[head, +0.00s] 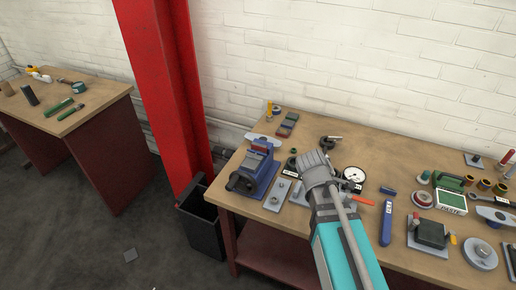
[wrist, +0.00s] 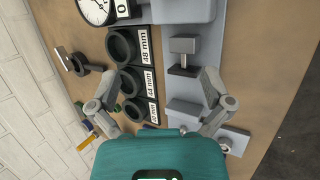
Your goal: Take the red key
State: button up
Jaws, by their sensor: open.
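I cannot make out a red key for sure. In the head view a small red upright piece (head: 416,216) stands on a grey plate at the right, and a red-orange handle (head: 362,200) lies just right of my gripper. My gripper (head: 314,160) is over the middle of the bench and hides what is under it. In the wrist view my gripper (wrist: 160,80) is open with nothing between its fingers. Below it are black rings (wrist: 130,80) with size labels and a grey plate (wrist: 205,60) bearing a grey T-shaped piece (wrist: 184,50). No red key shows there.
A blue vise (head: 254,170) stands left of my gripper and a dial gauge (head: 353,177) right of it. A red column (head: 165,90) and a black bin (head: 200,220) stand left.

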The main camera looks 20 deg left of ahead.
jog(key=a+r+n+t, duration=0.35)
jog(key=a+n, duration=0.55)
jog(key=a, duration=0.4)
jog(key=n+t+y, duration=0.3)
jog(key=n+t, duration=0.2)
jog(key=n, duration=0.5)
send_near(259, 147)
notch_tip(259, 147, up, 3)
jog(key=s, duration=0.3)
jog(key=shift+w+a+f+b, duration=0.2)
jog(key=shift+a+f+b, duration=0.05)
jog(key=shift+b, duration=0.15)
jog(key=shift+f+g, duration=0.1)
jog(key=shift+g, duration=0.15)
jog(key=b+x, duration=0.3)
jog(key=x, duration=0.4)
jog(key=shift+a, duration=0.1)
jog(key=shift+x, duration=0.85)
